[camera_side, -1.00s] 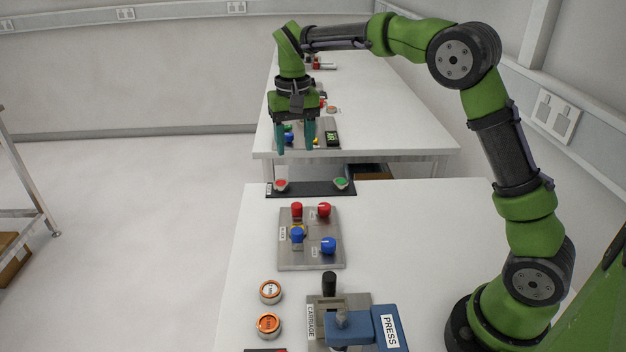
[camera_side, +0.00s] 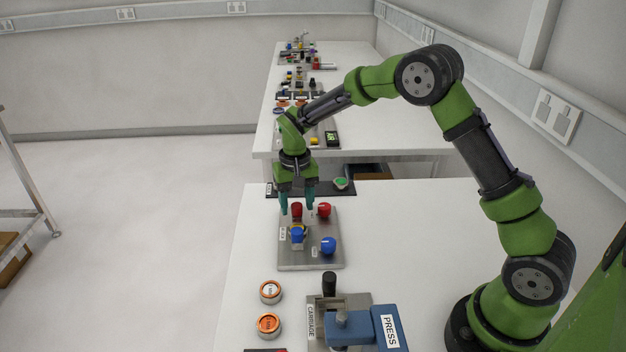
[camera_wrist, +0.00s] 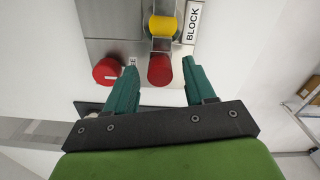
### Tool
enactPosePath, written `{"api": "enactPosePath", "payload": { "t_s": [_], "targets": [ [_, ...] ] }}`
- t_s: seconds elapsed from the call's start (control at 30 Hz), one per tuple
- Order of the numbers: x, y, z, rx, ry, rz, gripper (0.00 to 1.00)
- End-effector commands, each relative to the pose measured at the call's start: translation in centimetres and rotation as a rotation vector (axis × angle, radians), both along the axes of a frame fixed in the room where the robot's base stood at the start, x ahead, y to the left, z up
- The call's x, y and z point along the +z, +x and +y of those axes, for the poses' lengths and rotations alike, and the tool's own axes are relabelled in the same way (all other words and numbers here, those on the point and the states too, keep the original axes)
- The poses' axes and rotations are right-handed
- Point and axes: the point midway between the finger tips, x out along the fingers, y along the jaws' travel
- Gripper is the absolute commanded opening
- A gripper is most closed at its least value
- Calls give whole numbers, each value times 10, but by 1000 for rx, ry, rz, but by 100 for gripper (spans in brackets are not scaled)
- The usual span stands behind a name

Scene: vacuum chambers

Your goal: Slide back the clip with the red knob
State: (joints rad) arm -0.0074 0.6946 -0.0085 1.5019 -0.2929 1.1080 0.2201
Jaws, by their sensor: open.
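A steel plate (camera_side: 286,262) on the near table carries two red and two blue knobs. One red knob (camera_side: 297,209) stands in line with a yellow piece (camera_wrist: 161,26); in the wrist view this red knob (camera_wrist: 159,72) sits at the end of a metal strip (camera_wrist: 161,45), seemingly the clip. A second red knob (camera_side: 324,210) is to its right, and shows on the left in the wrist view (camera_wrist: 106,71). My gripper (camera_side: 297,207) is open over the first red knob, one finger on each side in the picture. Contact cannot be told.
Blue knobs (camera_side: 297,235) (camera_side: 328,246) sit on the plate's near half. A "BLOCK" label (camera_wrist: 192,22) is beside the yellow piece. A dark strip with a green button (camera_side: 341,184) lies behind. Orange-ringed pieces (camera_side: 270,292) and a blue press (camera_side: 365,328) stand nearer. The table's right is clear.

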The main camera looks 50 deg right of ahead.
Motion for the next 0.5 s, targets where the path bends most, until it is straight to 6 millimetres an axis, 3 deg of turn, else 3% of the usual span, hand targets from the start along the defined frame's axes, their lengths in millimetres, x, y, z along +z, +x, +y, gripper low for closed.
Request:
{"api": "enactPosePath", "payload": {
  "t_s": [0.33, 0.5],
  "targets": [
    [-4, 0, 0, 0, 0, -1, 54],
    [-4, 0, 0, 0, 0, -1, 28]
  ]
}}
